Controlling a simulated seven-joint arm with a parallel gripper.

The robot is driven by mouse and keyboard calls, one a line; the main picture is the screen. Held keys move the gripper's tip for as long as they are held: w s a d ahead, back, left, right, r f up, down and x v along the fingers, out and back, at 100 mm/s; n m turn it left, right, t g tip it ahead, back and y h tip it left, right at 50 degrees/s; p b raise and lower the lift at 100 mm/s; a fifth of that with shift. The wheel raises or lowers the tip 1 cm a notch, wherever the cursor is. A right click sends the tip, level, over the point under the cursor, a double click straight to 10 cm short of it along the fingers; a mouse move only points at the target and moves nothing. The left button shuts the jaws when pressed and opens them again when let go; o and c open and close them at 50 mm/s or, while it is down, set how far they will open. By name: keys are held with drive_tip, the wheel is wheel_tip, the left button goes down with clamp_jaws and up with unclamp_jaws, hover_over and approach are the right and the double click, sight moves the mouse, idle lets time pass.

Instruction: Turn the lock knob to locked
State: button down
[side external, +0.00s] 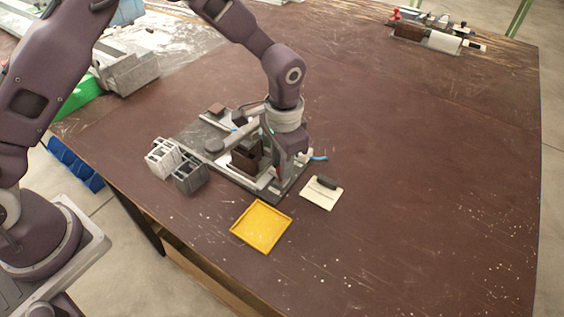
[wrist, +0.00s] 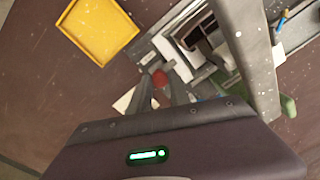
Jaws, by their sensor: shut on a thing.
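The clamp fixture (side external: 222,170) lies on the brown table, with a dark brown block (side external: 245,157) on it. It also shows in the wrist view (wrist: 165,47). A red knob (wrist: 159,77) sits at the fixture's near end in the wrist view, between my fingertips. My gripper (wrist: 160,84) is shut on this red knob, with one finger on each side. In the side view my gripper (side external: 290,165) reaches down over the fixture's right end, and the knob is hidden there. The knob's turn position and any lock marks cannot be made out.
A yellow tray (side external: 260,227) and a cream plate with a black handle (side external: 320,195) lie close in front and to the right. Grey hollow profile blocks (side external: 189,175) stand at the fixture's left. The table's right side is clear. Tools (side external: 440,40) lie at the back.

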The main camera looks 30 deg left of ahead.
idle(0.5)
drive_tip(key=c, duration=1.2)
unclamp_jaws()
wheel_tip(320, 180, up, 7)
drive_tip(key=shift+d+r, duration=0.1)
drive_tip(key=shift+d, duration=0.05)
